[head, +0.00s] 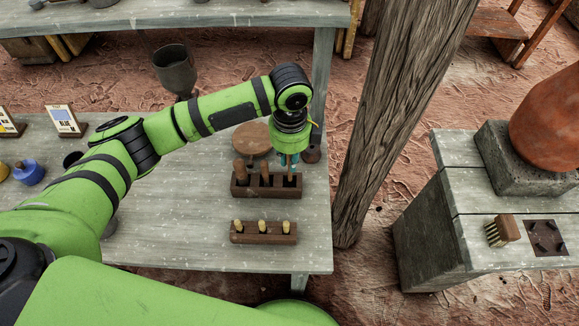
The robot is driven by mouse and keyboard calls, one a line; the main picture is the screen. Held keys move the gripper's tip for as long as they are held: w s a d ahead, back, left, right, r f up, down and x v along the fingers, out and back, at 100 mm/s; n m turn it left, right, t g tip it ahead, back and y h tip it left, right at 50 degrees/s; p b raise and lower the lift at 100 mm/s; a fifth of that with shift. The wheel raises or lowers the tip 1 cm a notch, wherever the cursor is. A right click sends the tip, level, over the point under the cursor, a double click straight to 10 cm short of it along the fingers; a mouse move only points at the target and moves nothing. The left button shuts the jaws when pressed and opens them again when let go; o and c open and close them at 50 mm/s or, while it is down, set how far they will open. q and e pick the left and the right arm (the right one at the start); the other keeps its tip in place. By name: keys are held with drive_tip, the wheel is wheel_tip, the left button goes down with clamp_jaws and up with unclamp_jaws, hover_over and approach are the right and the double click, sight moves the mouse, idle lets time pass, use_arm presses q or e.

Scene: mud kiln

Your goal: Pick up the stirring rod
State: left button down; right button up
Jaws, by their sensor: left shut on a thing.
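My left gripper (289,162) points down over the right end of a dark wooden rack (265,191) on the grey table. It is shut on a thin brown rod (290,179), which looks like the stirring rod. The rod's lower end is at the rack's right slot; I cannot tell whether it is still inside. The fingers and the rod's top are mostly hidden by the wrist. Two other wooden handles (240,170) stand in the rack to the left. My right gripper is not in view.
A second rack (263,233) with three light-tipped tools stands nearer. A round wooden disc (251,139) and a small dark pot (311,150) are close behind the gripper. A thick wooden post (395,110) rises right of the table. A blue pot (28,172) is at left.

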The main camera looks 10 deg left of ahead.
use_arm(q)
drive_tip(key=s+d+r+b, duration=0.2)
drive_tip(key=s+d+r, duration=0.4)
drive_tip(key=s, duration=0.4)
drive_tip(key=w+a+r+n, duration=0.1)
drive_tip(key=a+n, duration=0.6)
drive_tip(key=n, duration=0.4)
drive_tip(key=w+a+r+n, duration=0.2)
drive_tip(key=a+n, duration=0.5)
drive_tip(key=n, duration=0.4)
drive_tip(key=shift+a+r+n, duration=0.2)
drive_tip(key=shift+a+n, duration=0.2)
drive_tip(key=shift+w, duration=0.1)
